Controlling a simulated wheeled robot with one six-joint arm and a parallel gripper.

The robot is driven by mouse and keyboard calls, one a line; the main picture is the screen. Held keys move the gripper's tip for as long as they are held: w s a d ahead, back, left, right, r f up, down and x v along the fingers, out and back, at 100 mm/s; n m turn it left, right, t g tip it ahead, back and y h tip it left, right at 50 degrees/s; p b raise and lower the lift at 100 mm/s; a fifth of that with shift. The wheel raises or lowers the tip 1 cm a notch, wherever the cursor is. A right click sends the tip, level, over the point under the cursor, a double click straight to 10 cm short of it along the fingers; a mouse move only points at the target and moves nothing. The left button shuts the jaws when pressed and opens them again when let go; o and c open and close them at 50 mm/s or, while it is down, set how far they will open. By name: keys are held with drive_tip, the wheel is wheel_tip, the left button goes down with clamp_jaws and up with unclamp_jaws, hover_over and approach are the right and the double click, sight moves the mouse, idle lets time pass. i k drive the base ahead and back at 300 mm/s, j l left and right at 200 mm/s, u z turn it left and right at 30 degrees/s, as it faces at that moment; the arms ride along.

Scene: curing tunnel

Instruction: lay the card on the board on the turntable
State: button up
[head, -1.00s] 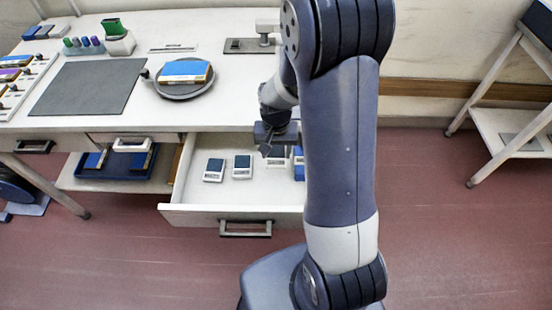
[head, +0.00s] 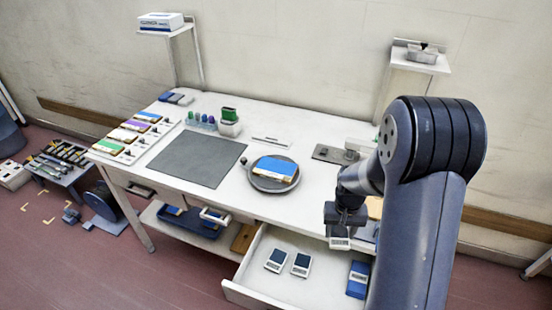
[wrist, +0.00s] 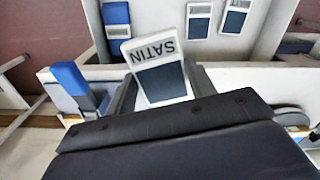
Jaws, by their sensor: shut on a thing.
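My gripper (head: 345,222) is shut on a white card with a dark panel (head: 339,243), held above the open drawer near the table's front edge. In the wrist view the card (wrist: 160,72) sits between the fingers, slightly tilted, and reads "SATIN". The round dark turntable (head: 259,184) stands on the table, left of and beyond my gripper. A board (head: 275,169) with a blue top and a yellowish edge lies on it. Nothing visible lies on top of the board.
The open drawer (head: 255,262) holds two similar cards (head: 277,260) (head: 301,264) and a blue stack (head: 357,279). A grey mat (head: 197,158) lies left of the turntable. A white holder with a green item (head: 229,122) stands behind, and a dark plate with a fixture (head: 335,153) to the right.

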sight(276, 168)
drive_tip(key=z, duration=0.45)
drive_tip(key=j+z, duration=0.25)
drive_tip(key=j, duration=0.15)
drive_tip(key=i+j+z, duration=0.1)
drive_tip(key=j+z, duration=0.15)
drive_tip(key=j, duration=0.15)
drive_tip(key=j+z, duration=0.1)
drive_tip(key=j, duration=1.05)
drive_tip(key=j+z, duration=0.15)
drive_tip(key=j, duration=0.95)
drive_tip(key=k, duration=0.05)
